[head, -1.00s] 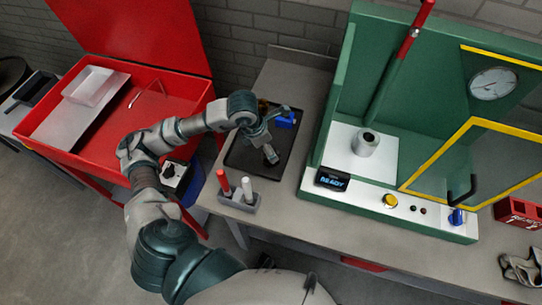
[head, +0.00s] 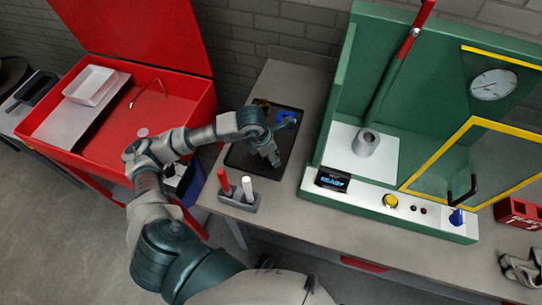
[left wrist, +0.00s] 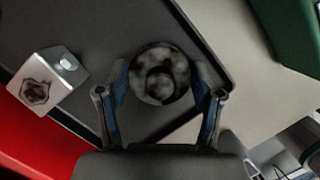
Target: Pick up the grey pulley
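The grey pulley (left wrist: 160,72) is a round, mottled grey piece with a raised centre, on the dark tray (left wrist: 70,25) in the left wrist view. My left gripper (left wrist: 162,95) is above it, with one blue-padded finger on each side. Small gaps seem to show between the fingers and the pulley, so the gripper looks open around it. In the head view my left gripper (head: 276,161) is low over the right part of the tray (head: 240,158), and the pulley is hidden or too small to make out. My right gripper is not in view.
A silver block (left wrist: 48,80) with a dark hole is on the tray. A blue part (head: 286,117) lies at the tray's back. A holder (head: 238,202) with red and white sticks stands in front. The green press (head: 345,90) stands to the right, the red basin (head: 165,85) left.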

